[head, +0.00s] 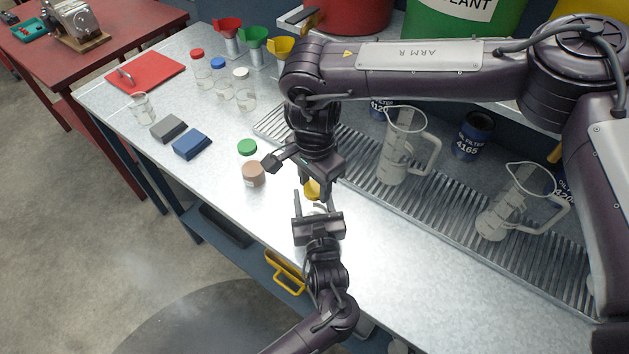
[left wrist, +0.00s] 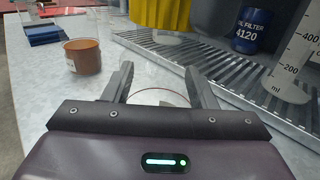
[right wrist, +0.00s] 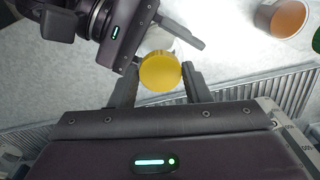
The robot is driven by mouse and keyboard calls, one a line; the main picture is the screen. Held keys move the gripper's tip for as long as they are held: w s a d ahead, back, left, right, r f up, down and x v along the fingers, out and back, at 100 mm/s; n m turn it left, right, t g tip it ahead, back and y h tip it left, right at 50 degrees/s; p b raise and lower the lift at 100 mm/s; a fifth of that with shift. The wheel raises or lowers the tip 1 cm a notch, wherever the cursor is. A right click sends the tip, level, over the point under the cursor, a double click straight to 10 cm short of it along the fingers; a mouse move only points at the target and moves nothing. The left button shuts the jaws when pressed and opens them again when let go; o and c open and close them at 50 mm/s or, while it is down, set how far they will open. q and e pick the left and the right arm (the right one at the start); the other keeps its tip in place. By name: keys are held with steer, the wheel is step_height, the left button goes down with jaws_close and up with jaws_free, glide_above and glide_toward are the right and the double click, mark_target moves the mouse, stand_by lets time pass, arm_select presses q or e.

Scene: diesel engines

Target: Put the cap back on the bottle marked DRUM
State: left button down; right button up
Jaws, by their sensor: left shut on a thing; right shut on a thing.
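My right gripper (right wrist: 160,75) is shut on a yellow cap (right wrist: 161,71), which also shows at the top of the left wrist view (left wrist: 165,12). My left gripper (left wrist: 160,85) is shut on a clear bottle (left wrist: 160,97), mostly hidden between its fingers. In the head view, the left gripper (head: 312,201) comes from the near side and the right gripper (head: 314,187) reaches down from above, close together. The cap is over the bottle's top; I cannot tell whether they touch. No DRUM marking is readable.
A brown-filled jar (head: 253,175) and a green-capped container (head: 247,147) stand left of the grippers. Clear jugs (head: 397,150) stand on the ribbed drain tray (head: 455,205) at right. Capped bottles (head: 220,80) and funnels stand at the back left. The front bench top is clear.

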steer(key=m, duration=0.4)
steer(key=shift+m, duration=0.4)
steer(key=m, duration=0.4)
steer(key=shift+f+m, duration=0.1)
steer(key=shift+m, duration=0.3)
steer(key=m, duration=0.4)
steer(key=shift+m, duration=0.3)
steer(key=m, duration=0.6)
steer(key=shift+m, duration=0.4)
steer(key=m, duration=0.6)
steer(key=shift+w+m, duration=0.1)
steer(key=shift+m, duration=0.2)
steer(key=m, duration=0.8)
steer(key=shift+m, duration=0.3)
steer(key=m, duration=0.5)
steer(key=shift+m, duration=0.4)
steer(key=o, duration=1.1)
